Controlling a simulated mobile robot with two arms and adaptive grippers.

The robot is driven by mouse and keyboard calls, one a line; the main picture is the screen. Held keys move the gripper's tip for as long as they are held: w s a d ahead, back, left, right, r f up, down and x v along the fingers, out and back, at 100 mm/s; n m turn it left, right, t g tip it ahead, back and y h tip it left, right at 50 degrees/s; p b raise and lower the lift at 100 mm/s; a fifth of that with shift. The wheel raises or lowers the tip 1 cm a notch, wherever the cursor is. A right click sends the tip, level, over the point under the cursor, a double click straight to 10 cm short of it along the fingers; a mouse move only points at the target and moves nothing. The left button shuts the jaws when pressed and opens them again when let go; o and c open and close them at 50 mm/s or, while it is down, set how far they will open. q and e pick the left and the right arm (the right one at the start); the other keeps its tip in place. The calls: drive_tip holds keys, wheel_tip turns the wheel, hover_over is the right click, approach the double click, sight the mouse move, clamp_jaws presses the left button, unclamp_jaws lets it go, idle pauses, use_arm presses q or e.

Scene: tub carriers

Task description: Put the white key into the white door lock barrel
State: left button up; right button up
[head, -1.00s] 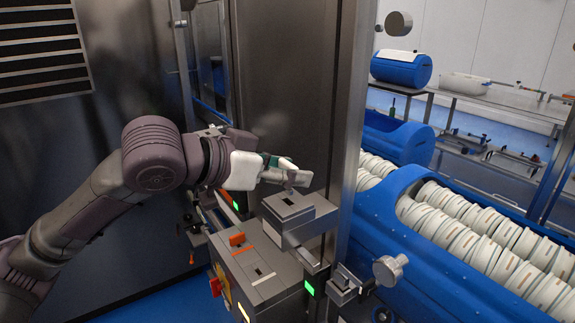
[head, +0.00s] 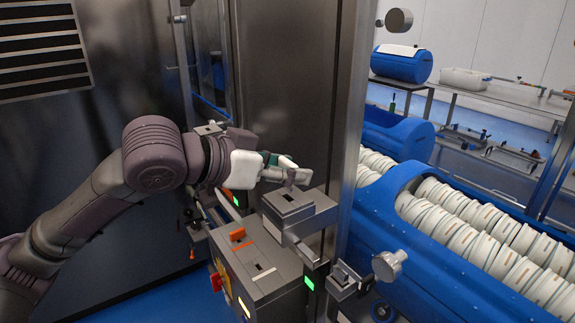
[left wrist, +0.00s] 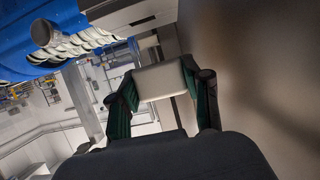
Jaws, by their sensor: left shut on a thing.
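My left gripper (head: 279,168) is shut on the pale key (head: 299,175), with its fingers on the sides of the broad bow. In the left wrist view the bow shows as a light rectangular plate (left wrist: 160,81) between the two dark green fingers. A short grey stem points down from the key, just above the far part of a grey lock block (head: 300,210) with a dark slot on top. Whether the stem tip touches the block cannot be told. A white strip marks a slot on the lower box, so which lock is the white barrel is unclear. My right gripper is not in view.
A steel door post stands close behind the block. A round knob (head: 389,265) sticks out right. A blue tub (head: 455,245) holds white discs.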

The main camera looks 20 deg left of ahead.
sight(287, 187)
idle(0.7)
use_arm(q)
drive_tip(key=shift+p, duration=0.4)
drive_tip(key=shift+p, duration=0.35)
drive_tip(key=shift+f+b, duration=0.8)
drive_tip(key=shift+f, duration=0.85)
idle(0.3)
drive_tip(key=o, duration=1.3)
drive_tip(key=v, duration=1.2)
